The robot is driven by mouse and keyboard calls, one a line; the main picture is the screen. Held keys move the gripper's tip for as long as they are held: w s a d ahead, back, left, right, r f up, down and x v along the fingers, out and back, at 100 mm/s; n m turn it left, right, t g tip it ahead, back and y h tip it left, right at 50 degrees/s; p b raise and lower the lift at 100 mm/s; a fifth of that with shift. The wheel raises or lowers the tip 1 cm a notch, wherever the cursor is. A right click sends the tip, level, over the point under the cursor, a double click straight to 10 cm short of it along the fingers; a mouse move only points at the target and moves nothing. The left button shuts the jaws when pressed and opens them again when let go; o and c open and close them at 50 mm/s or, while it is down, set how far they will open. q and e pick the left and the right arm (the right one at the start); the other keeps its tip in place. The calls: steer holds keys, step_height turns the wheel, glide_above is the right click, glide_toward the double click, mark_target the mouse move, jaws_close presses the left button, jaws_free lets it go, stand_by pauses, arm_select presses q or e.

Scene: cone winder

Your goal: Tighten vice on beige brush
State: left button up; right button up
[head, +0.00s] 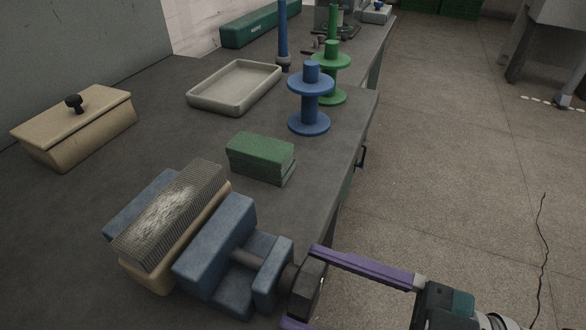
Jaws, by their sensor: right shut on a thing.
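The beige brush (172,214), bristles facing up, sits between the blue jaws of the vice (216,240) at the front of the bench. The jaws stand close along both of its long sides. I cannot tell how firmly they press it. The vice's screw runs right to a dark end knob (304,286). My right gripper (306,288), with purple fingers, is shut on this knob from the right. Its lower finger is partly cut off by the picture's bottom edge. My left gripper is not in view.
Green blocks (261,155) lie behind the vice. A blue spool (310,100), a green spool (331,74) and a pale tray (235,87) stand farther back. A lidded beige box (76,126) is at left. Open floor lies right of the bench edge.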

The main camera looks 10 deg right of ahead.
steer(key=c, duration=0.3)
steer(key=shift+m, duration=3.4)
steer(key=o, duration=1.3)
steer(key=shift+d, duration=0.1)
steer(key=b+v, duration=0.1)
steer(key=v, duration=0.8)
steer(key=shift+s+d, duration=0.2)
steer(key=shift+d, duration=0.15)
